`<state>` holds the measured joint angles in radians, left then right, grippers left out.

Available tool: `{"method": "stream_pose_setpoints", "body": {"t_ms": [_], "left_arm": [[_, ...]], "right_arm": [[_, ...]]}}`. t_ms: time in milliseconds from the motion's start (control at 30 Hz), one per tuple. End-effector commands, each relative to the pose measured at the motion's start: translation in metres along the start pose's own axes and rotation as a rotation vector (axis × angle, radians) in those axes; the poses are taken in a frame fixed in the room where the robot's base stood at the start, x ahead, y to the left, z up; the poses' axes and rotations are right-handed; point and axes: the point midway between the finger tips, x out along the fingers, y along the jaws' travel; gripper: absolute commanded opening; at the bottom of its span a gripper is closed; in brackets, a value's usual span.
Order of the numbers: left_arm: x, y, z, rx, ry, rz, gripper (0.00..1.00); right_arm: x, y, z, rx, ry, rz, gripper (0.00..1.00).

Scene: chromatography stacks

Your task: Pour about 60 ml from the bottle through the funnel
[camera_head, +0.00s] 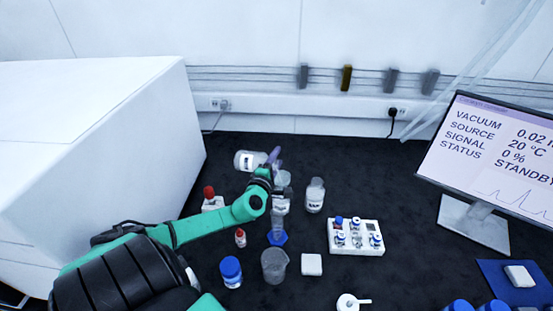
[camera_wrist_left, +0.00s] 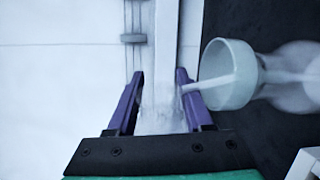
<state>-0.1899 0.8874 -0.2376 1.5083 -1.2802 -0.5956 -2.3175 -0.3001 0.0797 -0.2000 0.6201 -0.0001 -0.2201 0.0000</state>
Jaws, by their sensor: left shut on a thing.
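My left gripper (camera_head: 272,158), with purple fingers (camera_wrist_left: 160,95), is shut on a clear bottle with a pale label (camera_head: 248,161). The bottle lies tipped almost level, its mouth to the right. In the left wrist view, part of the clear bottle (camera_wrist_left: 160,118) shows between the fingers. A thin white stream runs from it into the open mouth of the pale funnel (camera_wrist_left: 232,92). In the head view the funnel (camera_head: 284,178) sits just below the gripper, above a clear cylinder with a blue base (camera_head: 277,238). The level inside cannot be read. My right gripper is out of view.
A labelled bottle (camera_head: 315,196) stands right of the cylinder. A vial rack (camera_head: 355,250), beaker (camera_head: 274,266), blue-capped jar (camera_head: 231,272) and red-capped bottles stand nearby. A white cabinet (camera_head: 110,130) fills the left, a monitor (camera_head: 490,150) the right. Dark table is clear between rack and monitor.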

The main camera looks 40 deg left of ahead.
Motion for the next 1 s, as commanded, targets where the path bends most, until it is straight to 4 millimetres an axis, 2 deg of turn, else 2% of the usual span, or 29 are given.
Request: {"method": "stream_pose_setpoints", "body": {"t_ms": [1000], "left_arm": [[0.0007,0.0022,0.0,0.008,0.001,0.003,0.0]], "right_arm": [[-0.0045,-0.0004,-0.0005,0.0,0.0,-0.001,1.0]]}}
